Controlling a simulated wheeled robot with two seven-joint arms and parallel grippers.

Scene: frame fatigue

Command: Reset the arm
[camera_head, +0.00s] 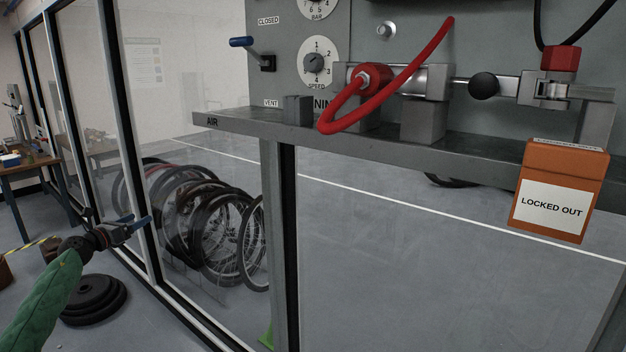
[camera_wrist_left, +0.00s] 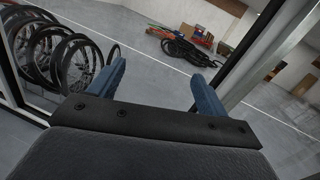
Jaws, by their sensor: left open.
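My left gripper (camera_head: 138,225) is at the lower left of the head view, on a green-sleeved arm. It is in front of the glass partition, left of and below the grey test rig. In the left wrist view its two blue fingers (camera_wrist_left: 158,88) stand wide apart with nothing between them. The fingers point toward the floor area with bicycle wheels. My right gripper does not show in either view.
Bicycle wheels (camera_head: 205,225) stand behind the glass. Black weight plates (camera_head: 93,298) lie on the floor. A workbench (camera_head: 35,165) stands far left.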

